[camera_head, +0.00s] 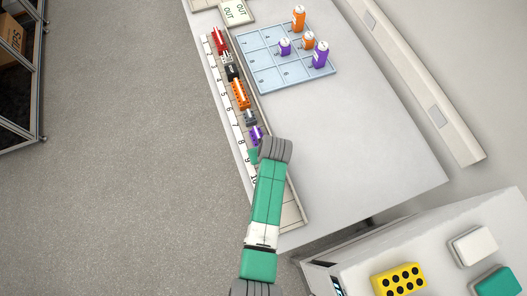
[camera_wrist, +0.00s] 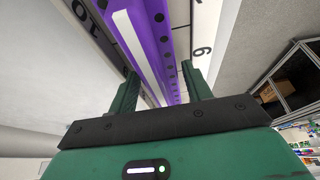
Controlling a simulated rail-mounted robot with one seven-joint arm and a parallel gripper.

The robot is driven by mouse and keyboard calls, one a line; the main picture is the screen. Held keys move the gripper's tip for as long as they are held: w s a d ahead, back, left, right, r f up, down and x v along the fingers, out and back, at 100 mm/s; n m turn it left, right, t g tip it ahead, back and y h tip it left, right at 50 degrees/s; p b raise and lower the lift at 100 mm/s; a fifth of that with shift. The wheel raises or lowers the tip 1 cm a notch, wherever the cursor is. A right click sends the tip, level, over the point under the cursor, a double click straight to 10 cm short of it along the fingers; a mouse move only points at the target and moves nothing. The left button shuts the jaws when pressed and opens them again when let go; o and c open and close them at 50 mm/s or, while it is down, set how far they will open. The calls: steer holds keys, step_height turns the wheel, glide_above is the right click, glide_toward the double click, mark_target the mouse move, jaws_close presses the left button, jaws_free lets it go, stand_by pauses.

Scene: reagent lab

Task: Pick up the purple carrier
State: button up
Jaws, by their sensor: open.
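The purple carrier (camera_head: 257,134) lies in the numbered rack along the table's left edge, and my arm covers part of it in the head view. In the wrist view the purple carrier (camera_wrist: 149,37) is a long strip with dark holes and a white band, running between my two fingers. My gripper (camera_wrist: 160,84) is open, with a finger on each side of the carrier. Contact between fingers and carrier cannot be made out. In the head view only a green bit of my gripper (camera_head: 253,156) shows beside the wrist, near number 9.
Red (camera_head: 220,42), black (camera_head: 232,72), orange (camera_head: 240,95) and grey (camera_head: 250,117) carriers lie farther up the rack. A blue grid tray (camera_head: 264,72) with orange and purple bottles stands to the right. The table's middle (camera_head: 350,140) is clear. A yellow block (camera_head: 398,279) sits at lower right.

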steer(key=shift+w+f, duration=0.1)
steer(key=shift+f, duration=0.2)
steer(key=c, duration=0.9)
steer(key=shift+o, duration=0.2)
steer(key=shift+r, duration=0.15)
